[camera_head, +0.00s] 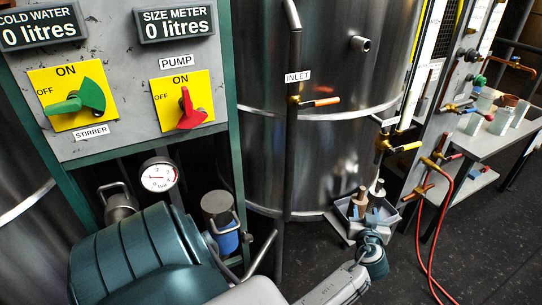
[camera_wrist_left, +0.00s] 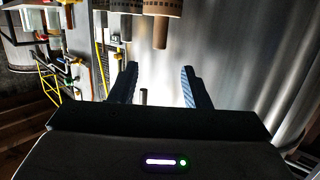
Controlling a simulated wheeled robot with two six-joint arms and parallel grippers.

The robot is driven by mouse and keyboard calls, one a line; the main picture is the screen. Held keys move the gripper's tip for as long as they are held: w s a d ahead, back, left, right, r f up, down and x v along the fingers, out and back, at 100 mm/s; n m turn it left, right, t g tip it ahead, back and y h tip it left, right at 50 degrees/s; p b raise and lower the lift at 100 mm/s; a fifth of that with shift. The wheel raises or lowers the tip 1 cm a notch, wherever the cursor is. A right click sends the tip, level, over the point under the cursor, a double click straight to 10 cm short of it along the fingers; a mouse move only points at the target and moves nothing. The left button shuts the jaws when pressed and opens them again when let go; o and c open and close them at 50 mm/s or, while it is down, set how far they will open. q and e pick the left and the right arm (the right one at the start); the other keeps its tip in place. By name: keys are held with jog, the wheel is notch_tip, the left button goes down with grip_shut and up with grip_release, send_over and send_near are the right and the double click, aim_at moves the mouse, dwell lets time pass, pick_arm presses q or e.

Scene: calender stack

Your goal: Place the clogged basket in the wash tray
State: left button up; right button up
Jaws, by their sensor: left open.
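My left gripper (camera_head: 373,217) is over the tray, close to these parts. Its fingers (camera_wrist_left: 157,86) are apart with nothing between them. My right gripper is not in view.
The control panel (camera_head: 120,100) with green and red switches stands at the left, with a gauge (camera_head: 159,174) and a handled canister (camera_head: 220,212) below. The steel tank (camera_head: 330,160) rises behind the tray. Red hoses (camera_head: 428,240) and a bench are at the right. Dark floor is clear in front.

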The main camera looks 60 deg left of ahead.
pick_arm(q)
jog(key=s+d+f+m+t+h, duration=0.2)
jog(key=s+d+f+m+h, duration=0.3)
jog(key=f+m+h, duration=0.15)
jog(key=s+f+m+g+h, duration=0.15)
jog(key=s+f, duration=0.35)
jog(key=f, duration=0.5)
jog(key=s+d+f+g, duration=0.1)
jog(key=s+f+g, duration=0.2)
jog(key=s+f, duration=0.55)
jog(key=s+f+m+g+h, duration=0.1)
jog(key=s+f+g, duration=0.15)
jog(key=f, duration=0.95)
jog(key=s+f+g, duration=0.1)
jog(key=s+f, duration=0.4)
jog(key=s, duration=0.5)
jog(key=s+f+g, duration=0.2)
jog(key=s+f, duration=0.4)
jog(key=s, duration=0.5)
jog(key=s+a+f+g+h, duration=0.1)
jog(key=s+f+g, duration=0.1)
jog(key=s+f, duration=0.4)
jog(key=s, duration=0.4)
jog(key=shift+s, duration=0.25)
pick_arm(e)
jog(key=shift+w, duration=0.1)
